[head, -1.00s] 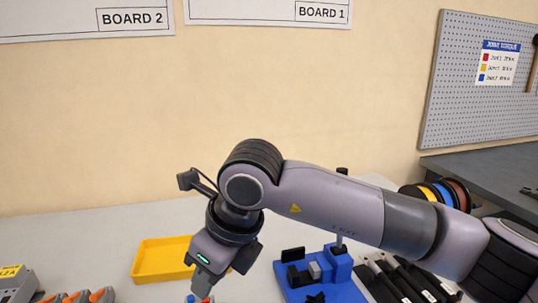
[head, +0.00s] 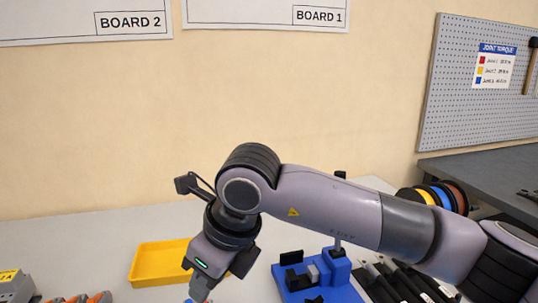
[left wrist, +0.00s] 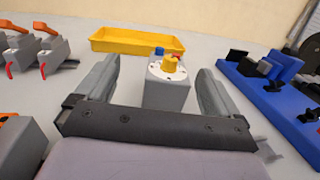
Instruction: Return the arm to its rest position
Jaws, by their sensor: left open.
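My left gripper (left wrist: 157,80) is open in the left wrist view. A grey box (left wrist: 167,95) with a white disc and a yellow knob (left wrist: 171,64) shows between its fingers; I cannot tell whether they touch it.
Grey devices with orange levers (left wrist: 52,47) stand at the left wrist view's left. Coloured spools (head: 440,197) sit at right. The grey table (head: 80,235) has free room at the back left.

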